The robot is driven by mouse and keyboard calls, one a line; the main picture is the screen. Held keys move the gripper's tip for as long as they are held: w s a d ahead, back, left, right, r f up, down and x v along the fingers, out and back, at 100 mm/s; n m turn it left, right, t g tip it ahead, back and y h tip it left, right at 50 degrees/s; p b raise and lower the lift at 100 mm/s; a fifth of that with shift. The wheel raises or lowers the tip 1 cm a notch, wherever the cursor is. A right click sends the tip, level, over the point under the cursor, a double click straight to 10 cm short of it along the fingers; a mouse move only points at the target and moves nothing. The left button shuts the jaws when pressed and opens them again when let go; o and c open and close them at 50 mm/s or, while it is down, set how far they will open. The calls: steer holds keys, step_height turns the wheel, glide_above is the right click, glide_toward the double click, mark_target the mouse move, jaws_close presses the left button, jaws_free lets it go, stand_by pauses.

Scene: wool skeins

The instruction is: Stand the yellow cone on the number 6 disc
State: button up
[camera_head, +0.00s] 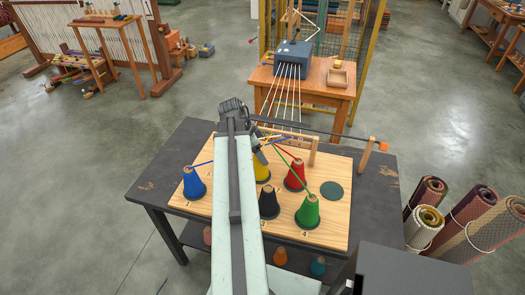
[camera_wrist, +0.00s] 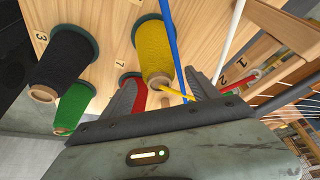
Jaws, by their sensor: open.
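The yellow cone (camera_head: 263,174) stands on the wooden board, partly hidden behind my arm in the head view. In the wrist view the yellow cone (camera_wrist: 154,45) sits on a dark green disc, its tip and yellow thread toward my gripper. My gripper (camera_wrist: 162,85) is open, with one finger on each side of the cone's tip; I cannot tell whether either touches it. In the head view my gripper (camera_head: 257,143) is small and partly hidden. An empty dark green disc (camera_head: 332,190) lies at the board's right; its number is not readable.
Blue (camera_head: 194,184), red (camera_head: 295,175), black (camera_head: 268,203) and green (camera_head: 308,211) cones stand around the yellow one. Coloured threads run from cones toward a rail (camera_head: 300,131) at the board's back. Rolled rugs (camera_head: 425,225) stand right of the table.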

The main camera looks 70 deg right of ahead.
steer(key=p+v, duration=0.6)
steer(key=v, duration=0.3)
steer(key=shift+p, duration=0.4)
steer(key=shift+w, duration=0.1)
steer(key=w+a+f+n+t, duration=0.25)
steer(key=w+a+n, duration=1.15)
steer(key=w+a, duration=1.05)
steer(key=w+a+n+y, duration=0.1)
steer(key=a+n, duration=0.3)
steer(key=a, duration=0.6)
steer(key=w+a+n+y, duration=0.1)
steer(key=w+a+n, duration=0.3)
steer(key=a, duration=0.5)
steer(key=w+a+n, duration=0.3)
steer(key=a+n, duration=0.3)
steer(key=a, duration=0.4)
steer(key=shift+a+r+t+y, duration=0.3)
steer(key=shift+a+t+y, duration=0.05)
steer(key=shift+t+y, duration=0.1)
